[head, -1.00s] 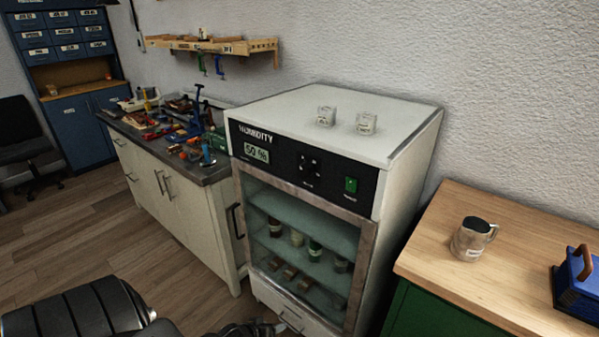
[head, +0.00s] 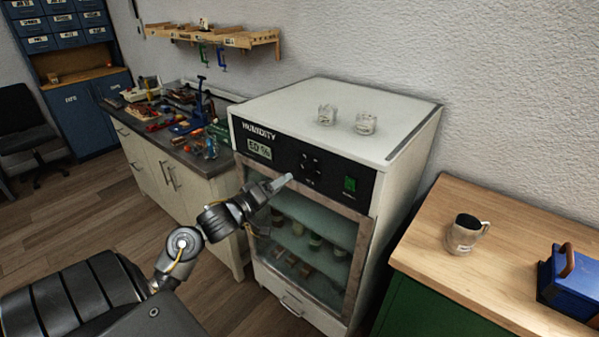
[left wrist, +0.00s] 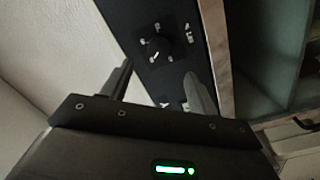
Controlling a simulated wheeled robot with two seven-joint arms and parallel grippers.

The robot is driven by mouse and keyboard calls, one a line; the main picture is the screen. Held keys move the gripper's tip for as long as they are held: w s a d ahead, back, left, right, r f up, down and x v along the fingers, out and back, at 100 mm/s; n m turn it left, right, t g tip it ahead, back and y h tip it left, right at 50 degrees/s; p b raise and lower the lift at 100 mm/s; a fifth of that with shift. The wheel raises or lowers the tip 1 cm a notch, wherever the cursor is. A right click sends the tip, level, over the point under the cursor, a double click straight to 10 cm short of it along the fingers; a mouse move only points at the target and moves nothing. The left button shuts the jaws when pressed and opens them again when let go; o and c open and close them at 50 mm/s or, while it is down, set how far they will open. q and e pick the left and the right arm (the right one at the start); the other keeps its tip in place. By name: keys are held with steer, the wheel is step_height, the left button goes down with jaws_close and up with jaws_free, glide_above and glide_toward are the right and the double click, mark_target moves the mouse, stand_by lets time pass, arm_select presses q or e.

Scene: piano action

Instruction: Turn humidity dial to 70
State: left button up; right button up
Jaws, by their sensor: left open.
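The humidity cabinet (head: 408,150) has a black control panel with a small display (head: 258,149), blurred but seemingly reading about 50 %. The dark round dial (head: 310,163) sits right of the display, with pale marks around it. The dial also shows in the left wrist view (left wrist: 160,47), just beyond the fingertips. My left gripper (head: 281,183) is in front of the panel, a little below and left of the dial. In the left wrist view, my left gripper (left wrist: 158,76) has its fingers apart with nothing between them. It appears apart from the dial. My right gripper is out of view.
A green switch (head: 350,184) is on the panel right of the dial. A cluttered workbench (head: 215,166) is at left.

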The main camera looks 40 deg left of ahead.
mark_target(304, 170)
arm_select(q)
steer(key=w, duration=0.5)
steer(key=w+p, duration=0.1)
steer(key=w, duration=0.2)
steer(key=shift+w+d, duration=0.25)
steer(key=shift+w, duration=0.05)
steer(key=c, duration=1)
